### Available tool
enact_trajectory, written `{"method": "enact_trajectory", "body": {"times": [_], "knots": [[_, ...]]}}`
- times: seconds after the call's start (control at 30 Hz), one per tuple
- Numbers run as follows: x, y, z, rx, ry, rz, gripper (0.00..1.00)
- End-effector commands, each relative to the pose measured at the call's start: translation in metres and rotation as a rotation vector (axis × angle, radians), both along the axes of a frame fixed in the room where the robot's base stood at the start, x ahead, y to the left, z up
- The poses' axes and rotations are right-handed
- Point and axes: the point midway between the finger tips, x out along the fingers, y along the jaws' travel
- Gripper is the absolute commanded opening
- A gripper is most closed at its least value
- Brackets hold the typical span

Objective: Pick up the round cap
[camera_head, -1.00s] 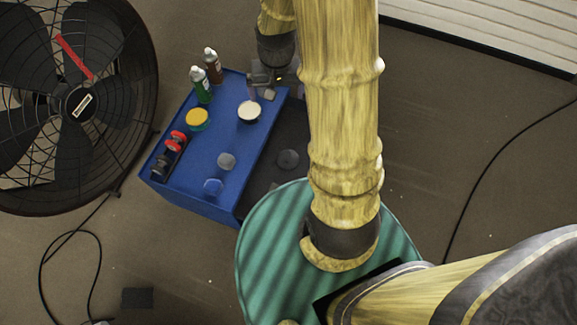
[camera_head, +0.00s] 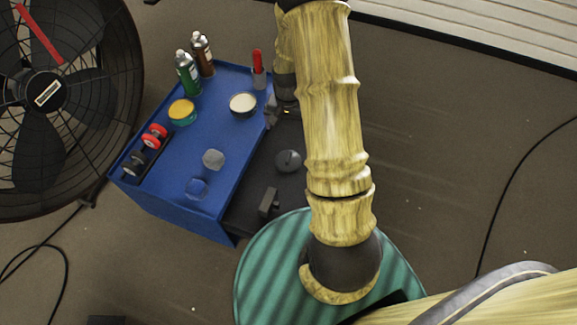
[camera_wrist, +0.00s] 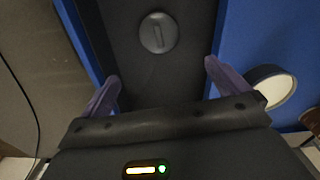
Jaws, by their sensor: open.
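The round cap (camera_head: 288,161) is a dark grey disc with a raised bar across it. It lies on a black surface beside the blue cart top. It also shows in the wrist view (camera_wrist: 157,32), near the top centre, fully in sight. My gripper (camera_wrist: 162,72) is open, with its two purple-grey fingers spread apart and nothing between them. The cap is beyond the fingertips and roughly in line with the gap, not touched. In the head view my gripper (camera_head: 272,113) is partly hidden by my arm, above the cap in the picture.
The blue cart (camera_head: 165,186) holds a white-topped round tin (camera_head: 243,104), a yellow tin (camera_head: 182,111), a green bottle (camera_head: 188,72), a brown bottle (camera_head: 202,54) and red-black wheels (camera_head: 153,137). A dark block (camera_head: 269,202) lies below the cap. A large fan (camera_head: 45,100) stands left.

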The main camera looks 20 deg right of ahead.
Motion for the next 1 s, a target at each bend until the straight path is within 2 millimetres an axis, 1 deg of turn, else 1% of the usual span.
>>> {"method": "enact_trajectory", "body": {"times": [0.23, 0.37, 0.47, 0.8, 1.0], "knots": [[0.000, 0.000, 0.001, 0.000, 0.000, 0.000, 1.00], [0.000, 0.000, -0.005, 0.001, 0.001, 0.000, 1.00], [-0.001, 0.000, -0.020, 0.001, 0.003, 0.000, 1.00], [-0.001, 0.000, -0.081, 0.001, 0.002, 0.000, 1.00], [-0.001, 0.000, -0.113, 0.001, 0.001, 0.000, 1.00]]}}
